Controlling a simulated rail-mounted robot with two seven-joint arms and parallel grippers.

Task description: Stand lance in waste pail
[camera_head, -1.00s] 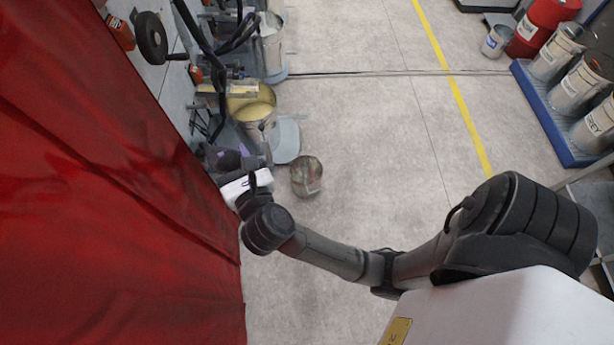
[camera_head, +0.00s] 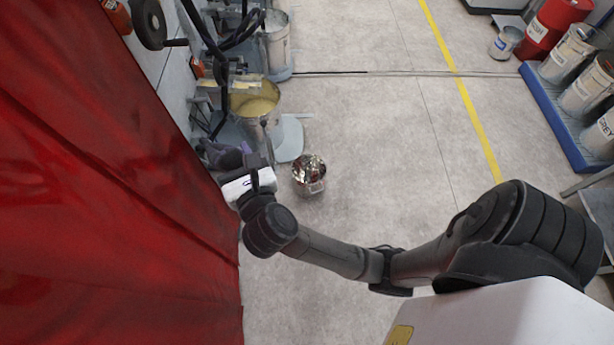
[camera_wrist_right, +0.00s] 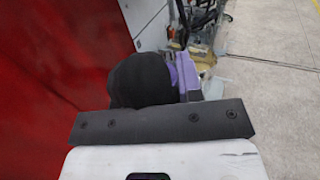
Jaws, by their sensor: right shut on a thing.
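My right gripper (camera_head: 238,157) is at the red curtain's edge, left of a small metal pail. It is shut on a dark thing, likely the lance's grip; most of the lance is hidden. In the right wrist view, a rounded black part (camera_wrist_right: 143,80) sits at the purple-padded fingers (camera_wrist_right: 186,78). A thin dark rod (camera_head: 266,138) stands out in front of the yellow-filled bucket; I cannot tell whether it belongs to the held thing. The small pail, likely the waste pail (camera_head: 309,182), stands upright on the floor, with a shiny, mottled inside. My left gripper is out of view.
The red curtain (camera_head: 110,190) fills the left side, close to my right wrist. A bucket of yellow liquid (camera_head: 250,122) and dark hoses (camera_head: 217,70) stand behind the gripper. The floor right of the small pail is clear up to the yellow line (camera_head: 470,115).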

